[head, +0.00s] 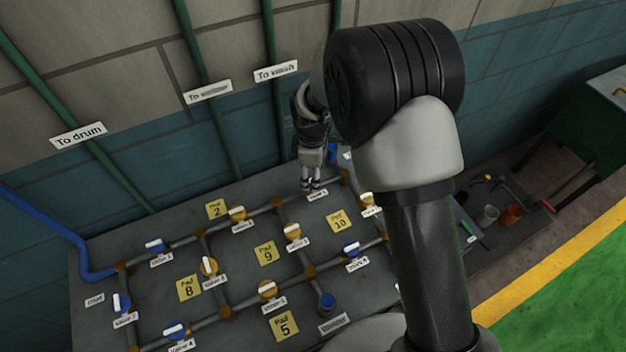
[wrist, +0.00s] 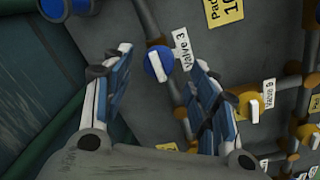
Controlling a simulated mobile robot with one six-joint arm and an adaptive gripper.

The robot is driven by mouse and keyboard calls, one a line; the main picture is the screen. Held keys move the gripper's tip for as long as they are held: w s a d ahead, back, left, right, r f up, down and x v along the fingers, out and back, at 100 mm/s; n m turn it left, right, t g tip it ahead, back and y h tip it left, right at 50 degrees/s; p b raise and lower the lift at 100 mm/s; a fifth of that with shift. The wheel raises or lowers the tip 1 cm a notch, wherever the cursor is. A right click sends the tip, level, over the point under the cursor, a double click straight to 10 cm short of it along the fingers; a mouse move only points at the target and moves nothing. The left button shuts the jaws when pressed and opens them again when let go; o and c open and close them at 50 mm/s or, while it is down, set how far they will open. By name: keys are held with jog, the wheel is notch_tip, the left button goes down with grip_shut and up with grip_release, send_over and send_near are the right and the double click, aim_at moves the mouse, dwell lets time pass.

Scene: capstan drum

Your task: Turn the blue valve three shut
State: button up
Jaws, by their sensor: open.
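The blue valve three (wrist: 158,65) shows in the wrist view as a round blue body with a white bar handle, beside its "Valve 3" label (wrist: 181,48). The bar lies roughly along the grey pipe. My gripper (wrist: 160,58) is open, its two blue-padded fingers on either side of the valve in the picture. I cannot tell how far above the valve they are. In the head view my gripper (head: 311,185) points down at the back of the board, and it hides the valve. A small label (head: 317,195) shows just beside the fingertips.
The grey board (head: 90,270) carries pipes and several other valves, such as a yellow valve (head: 292,231) and a blue valve (head: 351,250). A blue cup-like thing (head: 332,152) stands right of my gripper. The wall (head: 240,150) rises close behind.

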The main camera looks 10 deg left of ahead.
jog(key=shift+w+f, duration=0.15)
jog(key=shift+f, duration=1.65)
jog(key=shift+c, duration=0.5)
jog(key=c, duration=1)
